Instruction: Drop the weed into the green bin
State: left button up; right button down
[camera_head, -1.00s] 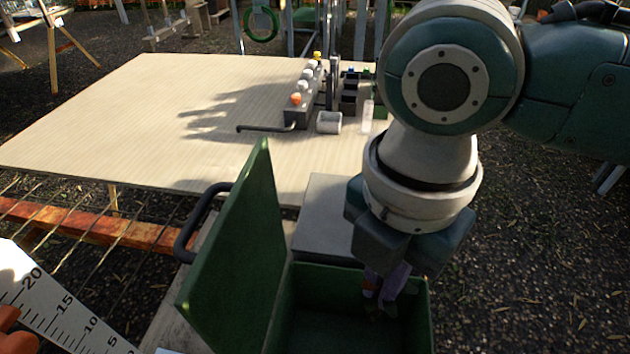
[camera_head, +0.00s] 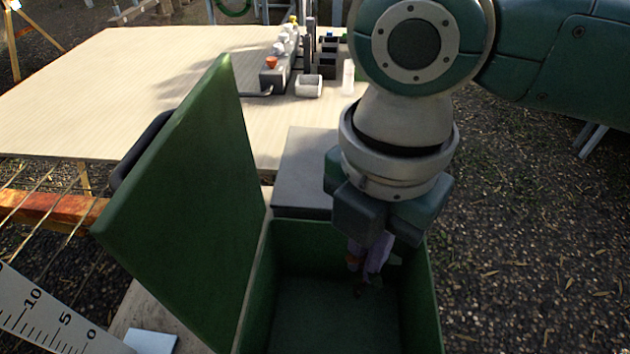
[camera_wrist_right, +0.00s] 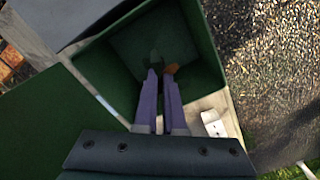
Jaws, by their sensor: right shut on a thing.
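The green bin (camera_head: 425,290) stands open in the head view, its green lid (camera_head: 195,200) raised on the left side. My right gripper (camera_head: 368,272) points down into the bin's opening, with its purple fingers below the rim level in the picture. In the right wrist view the fingers (camera_wrist_right: 161,78) are shut on the weed (camera_wrist_right: 170,69), a small orange-brown and dark green thing at the fingertips. The weed is small and dark, and partly hidden by the fingers. The bin floor (camera_wrist_right: 140,45) beneath looks bare. My left gripper is out of view.
A pale wooden table (camera_head: 110,90) stands behind, with a rack of bottles (camera_head: 275,68) and a white cup (camera_head: 309,87). A grey box (camera_head: 305,170) adjoins the bin's far side. A white ruler (camera_head: 45,315) lies at the lower left. Gravel lies to the right.

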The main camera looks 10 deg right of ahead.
jog(key=c, duration=0.9)
grip_release()
notch_tip(320, 180, up, 10)
jog(key=shift+r+p, duration=0.1)
jog(key=shift+p, duration=0.55)
jog(key=s+a+m+t+y+p, duration=0.25)
jog(key=s+a+m+y, duration=0.2)
jog(key=m, duration=0.45)
jog(key=s+d+f+m+h+p, duration=0.1)
jog(key=s+d+m+h+p, duration=0.55)
jog(key=d+m, duration=0.8)
jog(key=r+p, duration=1.1)
jog(key=r, duration=0.1)
jog(key=r+y+p, duration=0.1)
jog(key=r+p, duration=1.1)
jog(key=r, duration=0.1)
jog(key=s+r+t+y+p, duration=0.1)
jog(key=r+p, duration=1)
jog(key=r, duration=0.1)
jog(key=shift+a+r+p, duration=0.3)
jog(key=shift+a+p, duration=0.05)
jog(key=shift+p, duration=0.05)
